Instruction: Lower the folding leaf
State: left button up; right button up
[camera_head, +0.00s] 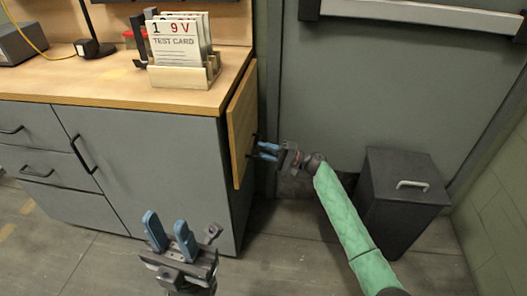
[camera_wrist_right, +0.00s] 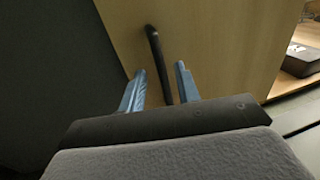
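The folding leaf (camera_head: 241,125) is a light wood panel at the right end of the counter. It hangs down along the cabinet's side, its upper edge close to the countertop edge. A black bar handle (camera_wrist_right: 156,55) stands on its outer face. My right gripper (camera_head: 262,151) is at the leaf's outer face; in the wrist view its blue fingers (camera_wrist_right: 158,88) are apart, with the handle between them and gaps showing. My left gripper (camera_head: 168,232) is open and empty in front of the cabinet, away from the leaf.
The counter (camera_head: 95,88) holds a card rack (camera_head: 182,76) with test cards near its right end. A dark bin (camera_head: 400,200) stands on the floor right of my right arm. A grey door (camera_head: 385,85) is behind. Floor in front of the cabinet is clear.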

jog(key=v, duration=0.7)
jog(key=shift+d, duration=0.2)
jog(key=shift+s+f, duration=0.1)
